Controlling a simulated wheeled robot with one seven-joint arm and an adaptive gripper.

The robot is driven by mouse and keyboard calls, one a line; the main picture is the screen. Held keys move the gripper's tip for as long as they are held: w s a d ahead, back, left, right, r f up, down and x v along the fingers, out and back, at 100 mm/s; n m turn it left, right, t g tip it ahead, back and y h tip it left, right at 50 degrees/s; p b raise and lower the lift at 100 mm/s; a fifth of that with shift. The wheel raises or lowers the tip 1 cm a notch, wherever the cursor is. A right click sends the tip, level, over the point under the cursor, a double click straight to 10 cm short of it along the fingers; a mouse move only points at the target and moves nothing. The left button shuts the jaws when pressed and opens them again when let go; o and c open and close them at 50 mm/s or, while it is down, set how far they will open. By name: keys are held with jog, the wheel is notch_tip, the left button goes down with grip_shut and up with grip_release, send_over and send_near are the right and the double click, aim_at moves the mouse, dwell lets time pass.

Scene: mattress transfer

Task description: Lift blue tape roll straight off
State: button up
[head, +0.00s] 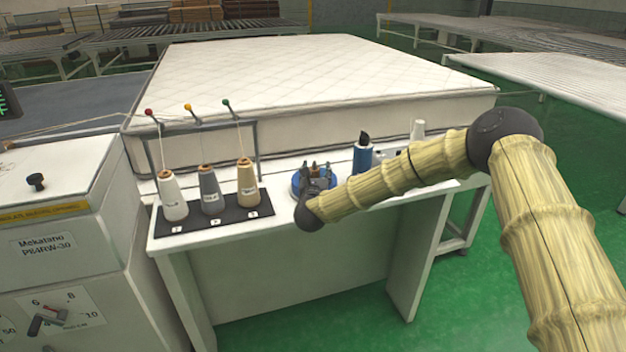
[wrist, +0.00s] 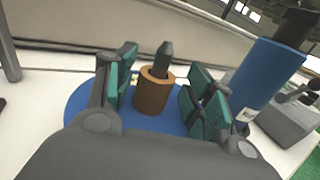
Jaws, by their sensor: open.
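The blue tape roll (head: 297,182) lies flat on the white table as a wide blue disc. In the wrist view the roll (wrist: 83,100) has a brown core (wrist: 154,97) standing up in its middle, with a dark pointed peg (wrist: 165,58) rising out of the core. My gripper (head: 317,175) is over the roll. In the wrist view my gripper (wrist: 163,77) is open, with one green-padded finger on each side of the core and visible gaps between. My gripper's body hides the near part of the roll.
A blue cylinder with a black top (head: 362,158) stands close to the right of the roll. Three thread cones on a dark mat (head: 225,222) stand to the left under a guide frame. A mattress (head: 320,75) lies behind the table (head: 275,225). A grey machine stands at left.

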jog(key=shift+s+a+r, duration=0.15)
jog(key=shift+a+r, duration=0.05)
jog(key=shift+c, duration=0.5)
jog(key=shift+a+f, duration=0.1)
jog(key=shift+a, duration=0.05)
jog(key=c, duration=0.7)
grip_shut()
notch_tip(320, 180, up, 18)
jog(key=b, duration=0.3)
